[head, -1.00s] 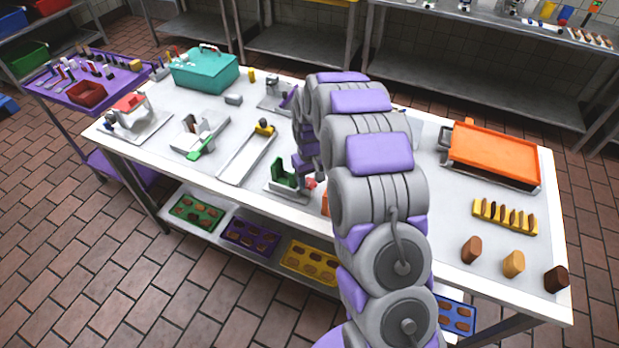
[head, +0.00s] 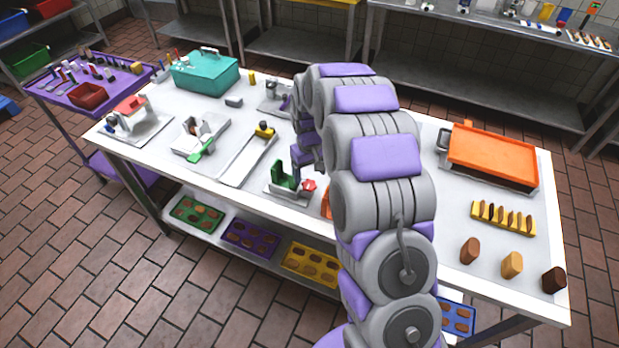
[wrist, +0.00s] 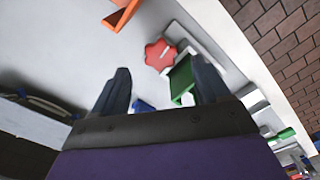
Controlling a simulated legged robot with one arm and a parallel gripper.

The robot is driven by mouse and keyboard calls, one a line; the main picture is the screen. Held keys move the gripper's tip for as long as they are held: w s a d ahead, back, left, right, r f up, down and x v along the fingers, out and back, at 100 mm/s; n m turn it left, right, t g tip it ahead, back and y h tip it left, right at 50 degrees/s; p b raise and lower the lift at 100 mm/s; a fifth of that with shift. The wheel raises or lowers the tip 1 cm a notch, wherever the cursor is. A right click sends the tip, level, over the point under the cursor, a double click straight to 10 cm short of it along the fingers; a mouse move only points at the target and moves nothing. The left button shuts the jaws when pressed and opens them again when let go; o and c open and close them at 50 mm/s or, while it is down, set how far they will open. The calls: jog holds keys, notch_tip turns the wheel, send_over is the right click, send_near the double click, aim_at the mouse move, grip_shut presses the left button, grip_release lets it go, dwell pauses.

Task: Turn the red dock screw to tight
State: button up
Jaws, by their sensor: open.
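The red dock screw (head: 309,185) is a small lobed knob at the right end of a dock with a green upright (head: 284,174) on a grey base (head: 276,192), near the table's front edge. In the wrist view the red screw (wrist: 160,55) shows a pale line on its top, and the green part (wrist: 181,80) is beside it. My gripper (wrist: 160,82) is open, its two dark fingers apart, with the screw seen beyond and between the tips. It does not touch the screw as far as I can tell. In the head view my arm hides much of the gripper.
An orange piece (wrist: 122,14) lies near the screw. A long grey tray (head: 246,158) with a yellow block is left of the dock. An orange-topped tray (head: 490,155) and a yellow rack (head: 503,217) stand on the right. The table's front edge is close to the dock.

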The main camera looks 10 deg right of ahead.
aim_at(310, 186)
notch_tip(310, 186, up, 12)
jog(key=p, duration=0.1)
jog(key=shift+r+p, duration=0.25)
jog(key=shift+p, duration=0.05)
dwell(0.3)
jog(key=s+r+m+g, duration=0.1)
jog(key=s+r, duration=0.2)
jog(key=s, duration=1.8)
jog(key=s+r+m, duration=0.1)
jog(key=s+r, duration=0.2)
jog(key=s, duration=1.8)
jog(key=shift+d+r+m+g, duration=0.15)
jog(key=shift+d+m+g, duration=0.15)
jog(key=shift+m+g, duration=0.1)
